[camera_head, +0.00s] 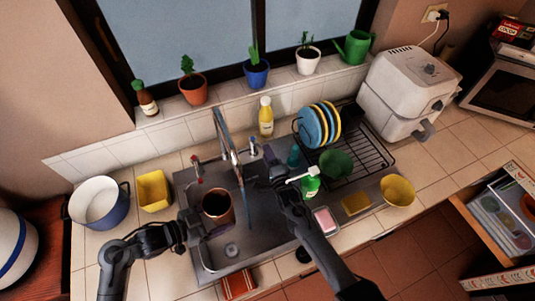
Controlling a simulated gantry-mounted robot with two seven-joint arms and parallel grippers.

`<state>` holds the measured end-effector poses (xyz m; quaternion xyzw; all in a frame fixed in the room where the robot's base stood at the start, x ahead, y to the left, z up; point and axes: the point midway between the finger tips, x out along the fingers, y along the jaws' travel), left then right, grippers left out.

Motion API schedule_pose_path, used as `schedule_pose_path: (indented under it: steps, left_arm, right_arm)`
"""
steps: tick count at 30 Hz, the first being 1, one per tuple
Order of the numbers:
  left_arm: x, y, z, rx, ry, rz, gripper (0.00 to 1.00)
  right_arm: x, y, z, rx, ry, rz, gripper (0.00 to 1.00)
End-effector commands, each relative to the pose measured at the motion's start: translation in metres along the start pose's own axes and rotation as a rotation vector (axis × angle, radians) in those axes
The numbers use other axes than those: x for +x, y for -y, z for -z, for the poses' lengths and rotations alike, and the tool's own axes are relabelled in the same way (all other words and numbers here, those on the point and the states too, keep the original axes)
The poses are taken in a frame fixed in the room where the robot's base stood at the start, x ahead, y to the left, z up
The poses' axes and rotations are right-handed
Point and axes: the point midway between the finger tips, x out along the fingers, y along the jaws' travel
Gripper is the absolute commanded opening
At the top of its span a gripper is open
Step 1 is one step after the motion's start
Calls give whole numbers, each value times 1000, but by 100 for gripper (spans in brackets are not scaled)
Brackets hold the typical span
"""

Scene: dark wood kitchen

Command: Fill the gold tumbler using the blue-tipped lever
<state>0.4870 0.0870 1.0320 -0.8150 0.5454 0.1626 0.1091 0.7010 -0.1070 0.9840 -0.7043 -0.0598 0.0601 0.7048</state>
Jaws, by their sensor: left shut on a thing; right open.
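The gold tumbler (216,207) is upright over the left part of the sink, dark inside. My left gripper (203,228) is shut on its side. The faucet (225,135) arches over the sink, and a thin blue stream (243,203) falls from its spout, to the right of the tumbler. The blue-tipped lever (253,146) stands right of the faucet. My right gripper (262,172) is open just in front of this lever; whether it touches the lever is unclear. A red-tipped lever (195,167) stands left of the faucet.
A yellow bottle (266,117) stands behind the sink. A dish rack (366,158) with plates, a green bowl (336,164) and a green bottle (309,184) are right of my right gripper. A yellow tub (154,191) and white-blue pot (99,204) stand left.

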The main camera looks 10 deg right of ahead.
Motion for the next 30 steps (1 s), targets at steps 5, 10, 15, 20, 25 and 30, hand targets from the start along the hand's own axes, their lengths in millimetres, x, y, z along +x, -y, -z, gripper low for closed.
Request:
schedule_pose_path:
  steps: [5,10,15,20,25,30]
  left_arm:
    - [0,0,2,2,-3,1,31]
    - [0,0,1,2,-3,1,31]
    - [0,0,1,2,-3,1,31]
    - [0,0,2,2,-3,1,31]
    - [0,0,2,2,-3,1,31]
    - [0,0,1,2,-3,1,31]
  right_arm:
    - [6,1,0,-1,0,1,45]
    - [7,1,0,-1,0,0,45]
    - [6,1,0,-1,0,0,40]
    - [6,0,0,-1,0,0,16]
    - [6,0,0,-1,0,0,0]
    - [6,0,0,-1,0,0,0]
